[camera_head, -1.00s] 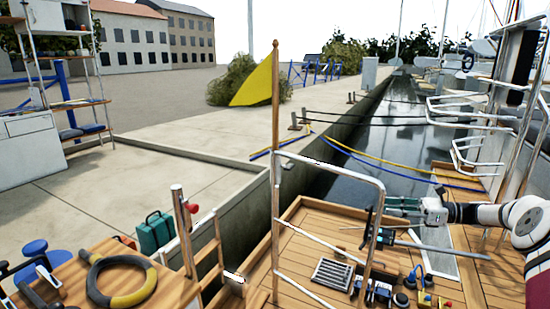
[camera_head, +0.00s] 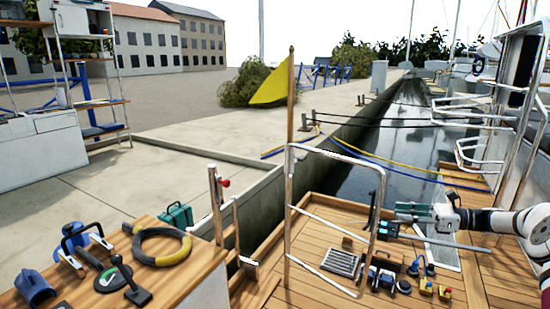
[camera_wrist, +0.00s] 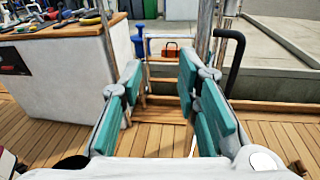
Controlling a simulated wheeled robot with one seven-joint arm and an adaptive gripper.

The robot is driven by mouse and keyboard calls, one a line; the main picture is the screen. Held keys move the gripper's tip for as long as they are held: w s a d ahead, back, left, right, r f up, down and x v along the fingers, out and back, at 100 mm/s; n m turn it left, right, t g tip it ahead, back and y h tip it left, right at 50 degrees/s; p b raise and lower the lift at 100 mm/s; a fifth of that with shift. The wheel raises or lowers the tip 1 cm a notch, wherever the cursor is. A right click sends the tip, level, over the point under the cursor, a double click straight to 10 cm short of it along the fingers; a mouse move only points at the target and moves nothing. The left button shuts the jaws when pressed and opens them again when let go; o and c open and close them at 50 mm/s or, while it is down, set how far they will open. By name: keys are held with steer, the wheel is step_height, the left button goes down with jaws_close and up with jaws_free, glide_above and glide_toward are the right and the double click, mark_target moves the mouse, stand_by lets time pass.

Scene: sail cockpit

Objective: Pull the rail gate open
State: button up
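The rail gate (camera_head: 335,150) is a silver tubular frame standing upright over the wooden deck in the head view. A dark handle (camera_head: 372,210) shows by its right upright. In the wrist view a similar black curved handle (camera_wrist: 236,62) stands right of a metal upright (camera_wrist: 205,35), beyond my fingertips. My gripper (camera_head: 400,212), with teal finger pads, is just right of the gate's right upright in the head view. In the wrist view my gripper (camera_wrist: 158,85) is open, with nothing between its fingers. It appears apart from the handle.
A wooden-topped counter (camera_head: 190,270) with a coiled hose (camera_head: 160,245) and tools stands at left. A grate (camera_head: 341,263) and several small devices lie on the deck (camera_head: 320,290) near the gate. Water (camera_head: 345,180) lies beyond the deck. Steel rails stand at right.

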steer(key=s+a+r+n+g+h, duration=0.2)
steer(key=s+a+r+n+g, duration=0.1)
steer(key=a+r, duration=0.3)
steer(key=s+a+r+n+g+h, duration=0.1)
steer(key=s+a+r+n+g, duration=0.2)
steer(key=a, duration=0.4)
steer(key=s+a+r+n+g+h, duration=0.1)
steer(key=s+a+r+n+h, duration=0.25)
steer(key=s, duration=0.35)
steer(key=s+a+r+n+h, duration=0.2)
steer(key=s+a+r, duration=0.1)
steer(key=s+a, duration=0.25)
steer(key=s+a+r+n+h, duration=0.2)
steer(key=s+n+h, duration=0.3)
steer(key=s, duration=1.5)
steer(key=s+d+f+n+t+h, duration=0.1)
steer(key=s+d+f+n, duration=0.15)
steer(key=s, duration=0.55)
steer(key=s+d+f+n+h, duration=0.2)
steer(key=s+f+n, duration=0.1)
steer(key=s, duration=0.5)
step_height(320, 180, up, 34)
steer(key=t+p, duration=0.4)
steer(key=p, duration=2.8)
steer(key=shift+n+p, duration=0.3)
steer(key=shift+p, duration=0.05)
